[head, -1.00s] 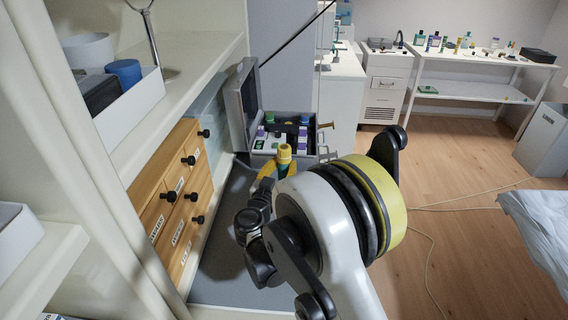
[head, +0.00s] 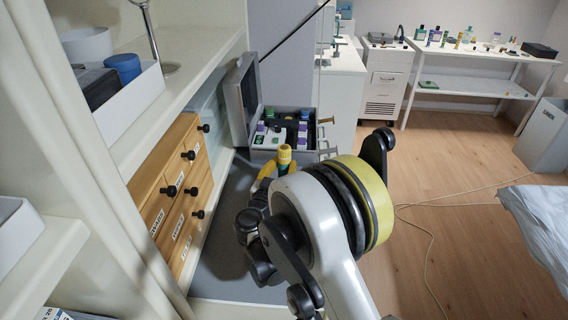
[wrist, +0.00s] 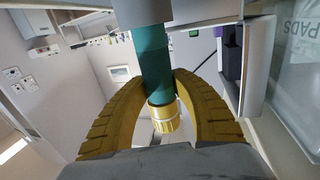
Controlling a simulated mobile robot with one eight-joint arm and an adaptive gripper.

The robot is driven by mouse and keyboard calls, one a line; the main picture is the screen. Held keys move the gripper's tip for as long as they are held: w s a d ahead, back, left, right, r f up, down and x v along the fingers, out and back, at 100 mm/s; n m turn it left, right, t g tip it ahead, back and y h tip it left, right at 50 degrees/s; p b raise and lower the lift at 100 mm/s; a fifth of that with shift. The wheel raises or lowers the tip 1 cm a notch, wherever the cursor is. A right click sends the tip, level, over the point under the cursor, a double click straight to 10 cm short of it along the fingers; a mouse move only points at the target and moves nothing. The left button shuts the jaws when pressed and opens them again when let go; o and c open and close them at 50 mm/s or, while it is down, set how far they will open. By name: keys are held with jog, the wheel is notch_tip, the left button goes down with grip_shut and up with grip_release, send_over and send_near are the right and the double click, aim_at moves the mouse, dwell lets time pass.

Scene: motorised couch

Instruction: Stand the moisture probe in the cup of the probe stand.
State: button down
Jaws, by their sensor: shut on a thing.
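The moisture probe shows as a green rod with a yellow cap (head: 284,156) in the head view. My gripper (head: 267,183), with yellow ribbed fingers, is shut on it. In the wrist view the fingers (wrist: 160,92) close around the green shaft (wrist: 152,58) near its yellow end. The shaft runs up to a grey part at the top edge; I cannot tell whether that is more of the probe or something else. I cannot make out the probe stand or its cup; my arm hides part of the grey surface.
An open case (head: 272,152) with bottles and boxes stands just behind the gripper. A wooden drawer unit (head: 170,200) with black knobs is at the left, below a cream shelf (head: 205,55). Grey surface (head: 225,240) lies bare between drawers and arm.

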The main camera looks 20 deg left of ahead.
aim_at(282, 154)
jog(key=shift+f, duration=0.2)
jog(key=c, duration=1)
grip_release()
jog(key=shift+r+p, duration=1.65)
jog(key=shift+r, duration=1.35)
